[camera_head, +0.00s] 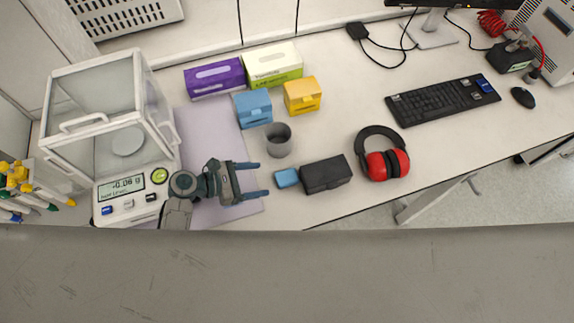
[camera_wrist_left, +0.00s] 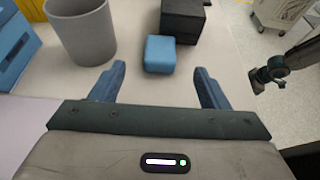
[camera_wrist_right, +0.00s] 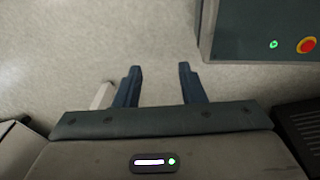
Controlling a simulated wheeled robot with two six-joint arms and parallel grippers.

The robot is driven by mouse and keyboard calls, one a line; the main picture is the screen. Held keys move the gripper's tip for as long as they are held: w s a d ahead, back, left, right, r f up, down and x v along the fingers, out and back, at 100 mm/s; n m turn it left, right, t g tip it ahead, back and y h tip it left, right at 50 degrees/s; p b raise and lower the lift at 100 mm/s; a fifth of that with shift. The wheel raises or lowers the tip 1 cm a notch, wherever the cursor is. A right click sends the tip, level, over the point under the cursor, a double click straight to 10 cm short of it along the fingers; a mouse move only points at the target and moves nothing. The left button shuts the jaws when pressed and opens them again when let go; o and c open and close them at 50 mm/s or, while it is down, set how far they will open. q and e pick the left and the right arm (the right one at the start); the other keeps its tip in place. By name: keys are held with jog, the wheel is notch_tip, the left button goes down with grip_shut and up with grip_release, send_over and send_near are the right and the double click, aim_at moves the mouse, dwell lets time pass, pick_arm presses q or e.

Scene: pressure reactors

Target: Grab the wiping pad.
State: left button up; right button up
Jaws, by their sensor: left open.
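The wiping pad looks to be the small light-blue block (camera_head: 287,178) on the bench, just left of a black box. In the left wrist view the blue block (camera_wrist_left: 160,54) lies just ahead of the fingertips, in line with the gap between them. My left gripper (camera_head: 262,180) is open and empty, to the left of the block and apart from it. My right gripper (camera_wrist_right: 159,68) has its fingers apart with nothing between them. It hangs over the floor and is not seen in the head view.
The black box (camera_head: 326,175) stands close beside the block, with red earmuffs (camera_head: 387,163) further right. A grey cup (camera_head: 278,140) stands behind. A balance (camera_head: 130,198) is at the left. The bench's front edge is near. A dark cabinet (camera_wrist_right: 250,32) with a red button is near my right gripper.

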aim_at(288, 176)
pick_arm(q)
jog(key=b+x, duration=0.3)
jog(key=x, duration=0.1)
jog(key=shift+d+f, duration=0.25)
jog(key=shift+d, duration=0.35)
jog(key=b+x, duration=0.4)
jog(key=shift+w+d+f, duration=0.2)
jog(key=shift+d+f, duration=0.05)
jog(key=shift+d, duration=0.05)
jog(key=shift+w+d, duration=0.1)
jog(key=shift+d, duration=0.25)
jog(key=shift+a, duration=0.1)
jog(key=c, duration=1)
pick_arm(e)
notch_tip(288, 176, down, 7)
jog(key=s, duration=0.2)
jog(key=shift+s+f, duration=0.2)
jog(key=shift+s, duration=0.15)
pick_arm(q)
jog(key=shift+r, duration=0.1)
jog(key=shift+c, duration=0.2)
pick_arm(e)
jog(key=shift+a, duration=0.1)
